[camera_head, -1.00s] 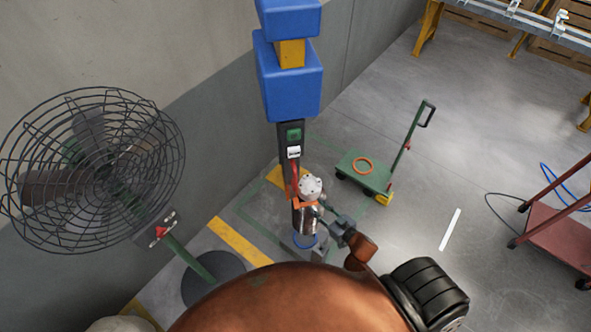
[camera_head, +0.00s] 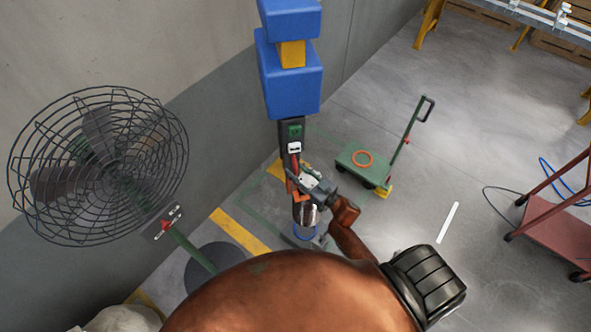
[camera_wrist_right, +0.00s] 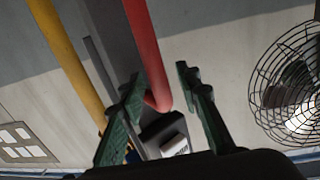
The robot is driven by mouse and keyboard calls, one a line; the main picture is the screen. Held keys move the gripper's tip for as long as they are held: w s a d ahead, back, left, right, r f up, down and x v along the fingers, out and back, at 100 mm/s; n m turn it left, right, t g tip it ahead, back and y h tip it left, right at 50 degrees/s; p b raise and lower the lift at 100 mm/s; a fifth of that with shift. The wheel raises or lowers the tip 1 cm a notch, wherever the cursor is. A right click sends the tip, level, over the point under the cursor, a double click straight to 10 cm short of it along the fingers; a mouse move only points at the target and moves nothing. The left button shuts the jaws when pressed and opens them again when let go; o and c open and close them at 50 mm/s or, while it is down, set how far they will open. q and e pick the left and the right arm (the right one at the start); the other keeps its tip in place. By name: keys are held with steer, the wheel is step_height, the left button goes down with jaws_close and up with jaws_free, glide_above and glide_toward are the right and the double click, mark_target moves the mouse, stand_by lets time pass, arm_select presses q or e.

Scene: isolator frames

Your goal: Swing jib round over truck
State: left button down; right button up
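The jib's post appears as a tall column with blue blocks (camera_head: 292,85) and a yellow section (camera_head: 291,54); a dark panel is below them. A red bar (camera_head: 295,167) runs down beside the panel. My right gripper (camera_head: 297,182) is at this bar. In the right wrist view, its green fingers (camera_wrist_right: 160,75) are apart, with the red bar (camera_wrist_right: 146,50) showing between them; contact cannot be told. My left gripper is not in view.
A caged fan (camera_head: 98,165) stands left by the wall; it also shows in the right wrist view (camera_wrist_right: 290,85). A red cart (camera_head: 560,235) is at the right edge. A yellow floor stripe (camera_head: 240,232) lies left of the post. Floor between truck and cart is mostly clear.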

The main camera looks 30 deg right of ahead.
steer(key=shift+c, duration=0.2)
jaws_close()
stand_by(0.6)
